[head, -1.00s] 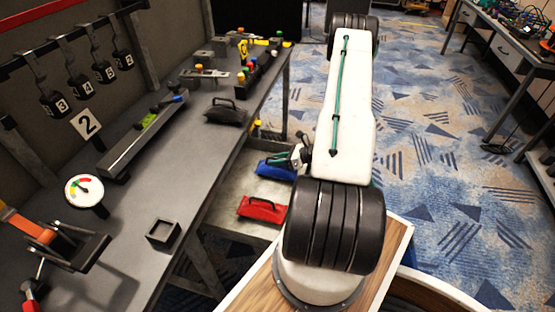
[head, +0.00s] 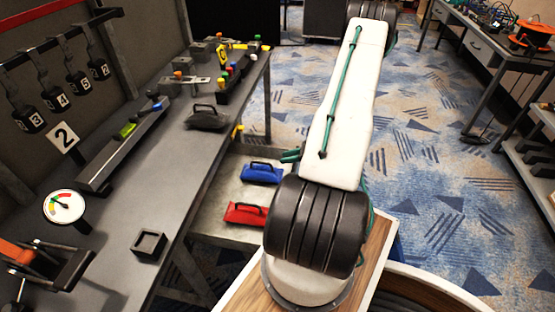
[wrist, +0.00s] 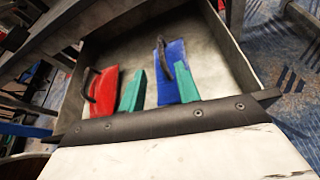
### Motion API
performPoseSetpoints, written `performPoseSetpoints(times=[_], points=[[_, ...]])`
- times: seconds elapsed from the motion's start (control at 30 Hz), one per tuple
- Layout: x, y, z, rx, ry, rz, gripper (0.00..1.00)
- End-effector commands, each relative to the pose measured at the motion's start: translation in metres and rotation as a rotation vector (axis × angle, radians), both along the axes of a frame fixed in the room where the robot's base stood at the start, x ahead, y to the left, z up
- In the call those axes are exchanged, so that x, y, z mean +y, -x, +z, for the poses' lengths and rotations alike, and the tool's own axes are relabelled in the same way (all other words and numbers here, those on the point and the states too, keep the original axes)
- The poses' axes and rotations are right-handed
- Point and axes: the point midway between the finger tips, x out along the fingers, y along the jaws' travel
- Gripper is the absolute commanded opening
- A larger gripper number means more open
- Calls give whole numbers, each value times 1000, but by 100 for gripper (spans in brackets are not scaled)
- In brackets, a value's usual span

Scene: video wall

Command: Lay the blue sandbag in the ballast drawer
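The blue sandbag (head: 262,174) lies flat, handle up, in the open grey drawer (head: 226,187) under the bench. It also shows in the wrist view (wrist: 176,72), beyond my fingers. A red sandbag (head: 246,214) lies beside it in the drawer, nearer me, and shows at left in the wrist view (wrist: 101,92). My gripper (wrist: 160,88) is open, its green fingers apart with nothing held between them. In the head view my arm hides most of the gripper; a green part shows just right of the blue sandbag.
A dark bag with a handle (head: 207,118) sits on the bench top (head: 165,190) above the drawer. A small square black frame (head: 149,245) and a dial gauge (head: 64,206) stand nearer. Carpeted floor (head: 440,190) is clear to the right.

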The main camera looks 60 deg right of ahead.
Motion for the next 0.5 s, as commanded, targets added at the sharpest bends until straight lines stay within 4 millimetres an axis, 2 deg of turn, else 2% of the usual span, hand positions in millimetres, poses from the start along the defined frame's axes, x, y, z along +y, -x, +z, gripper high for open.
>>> performPoseSetpoints(times=[0.07,0.17,0.27,0.37,0.5], points=[[-2,3,4,-1,4,5,33],[3,-6,22,-6,36,62,33],[20,-28,59,-20,108,190,33],[51,-54,108,-42,211,376,33],[107,-80,176,-82,362,652,33]])
